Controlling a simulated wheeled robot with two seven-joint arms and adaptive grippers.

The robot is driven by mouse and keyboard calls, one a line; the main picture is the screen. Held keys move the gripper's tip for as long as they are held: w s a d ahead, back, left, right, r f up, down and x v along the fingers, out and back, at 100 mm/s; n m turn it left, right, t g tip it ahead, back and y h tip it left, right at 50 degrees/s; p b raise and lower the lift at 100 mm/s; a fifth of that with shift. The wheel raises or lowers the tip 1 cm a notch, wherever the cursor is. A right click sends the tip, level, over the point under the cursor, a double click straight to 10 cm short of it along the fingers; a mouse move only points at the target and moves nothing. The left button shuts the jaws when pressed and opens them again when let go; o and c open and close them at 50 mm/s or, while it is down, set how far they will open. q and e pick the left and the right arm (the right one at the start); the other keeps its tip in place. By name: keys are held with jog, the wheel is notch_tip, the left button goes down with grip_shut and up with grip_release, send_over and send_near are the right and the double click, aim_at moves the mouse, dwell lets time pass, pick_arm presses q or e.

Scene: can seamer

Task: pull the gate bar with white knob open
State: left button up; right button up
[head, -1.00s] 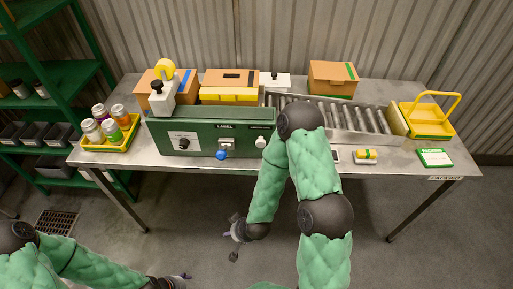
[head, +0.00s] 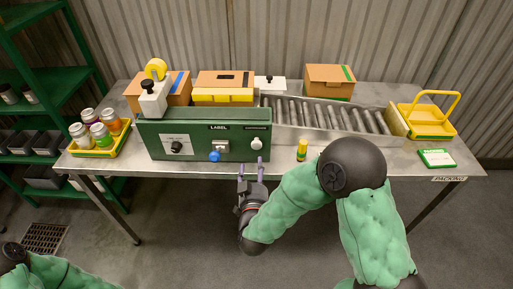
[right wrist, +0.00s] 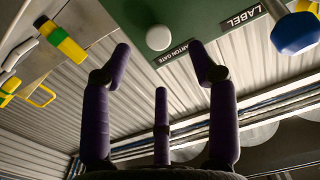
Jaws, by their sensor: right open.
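The white knob (head: 256,143) sits on the front right of the green machine panel (head: 205,143). In the right wrist view the knob (right wrist: 159,38) shows close to a plate lettered "...ARTON GATE". A bar behind the knob cannot be made out. My right gripper (head: 250,164) is open and empty just below and in front of the knob, its fingers pointing at the panel. In the right wrist view the gripper's (right wrist: 162,62) fingertips stand apart on either side of the knob's line, not touching it. My left gripper is out of view.
A blue knob (head: 214,156) sits left of the white knob, and a black dial (head: 176,147) further left. A yellow-green stick (head: 302,150) stands right of the panel. A roller conveyor (head: 325,114) and yellow basket (head: 427,121) lie to the right.

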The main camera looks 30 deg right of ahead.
aim_at(256, 145)
jog(key=x, duration=0.3)
jog(key=b+x, duration=0.1)
jog(key=x, duration=0.3)
jog(key=r+b+x, duration=0.1)
jog(key=x, duration=0.2)
jog(key=shift+w+d+r, duration=0.1)
jog(key=shift+d, duration=0.45)
jog(key=shift+r, duration=0.1)
grip_shut()
